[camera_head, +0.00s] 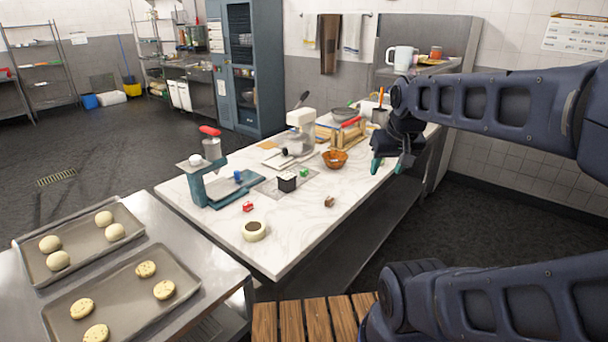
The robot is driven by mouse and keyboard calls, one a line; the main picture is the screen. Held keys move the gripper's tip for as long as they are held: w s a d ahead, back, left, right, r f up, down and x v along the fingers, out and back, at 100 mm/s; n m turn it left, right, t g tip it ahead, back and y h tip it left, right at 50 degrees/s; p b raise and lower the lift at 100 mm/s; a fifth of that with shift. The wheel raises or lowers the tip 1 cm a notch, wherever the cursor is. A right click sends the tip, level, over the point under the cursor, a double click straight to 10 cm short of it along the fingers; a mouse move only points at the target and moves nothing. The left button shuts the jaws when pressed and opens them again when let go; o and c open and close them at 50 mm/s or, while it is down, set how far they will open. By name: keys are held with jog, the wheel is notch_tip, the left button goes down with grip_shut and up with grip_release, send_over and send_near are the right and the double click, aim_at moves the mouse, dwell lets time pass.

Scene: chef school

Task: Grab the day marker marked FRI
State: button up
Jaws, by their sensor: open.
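Several small coloured pieces lie on the white marble table (285,235), and I cannot read FRI on any of them. One is a red piece (248,207) near the front left. A blue piece (237,175) is by the teal stand, a small green piece (304,172) is near a black and white block (287,182), and a small brown piece (329,201) is nearer the right edge. Which one is the day marker, I cannot tell. My gripper (391,165) is open and appears empty, in the air near the table's right edge, to the right of these pieces.
A teal stand (205,190), a cream round container (254,231), an orange-brown bowl (335,159) and a stand mixer (301,128) occupy the table. Trays of dough (150,322) lie front left. The table's front right is mostly clear.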

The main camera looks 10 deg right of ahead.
dwell(0.4)
jog(key=m+g+h, duration=0.1)
jog(key=m+h, duration=0.2)
jog(key=m, duration=0.6)
send_over(304, 170)
jog(key=s+a, duration=0.3)
notch_tip(304, 170, down, 19)
jog(key=x, duration=1)
jog(key=shift+s+d+f, duration=0.1)
jog(key=shift+d+f, duration=0.05)
jog(key=shift+f, duration=0.15)
jog(key=c, duration=1)
jog(key=shift+r, duration=0.15)
jog(key=shift+c, duration=0.2)
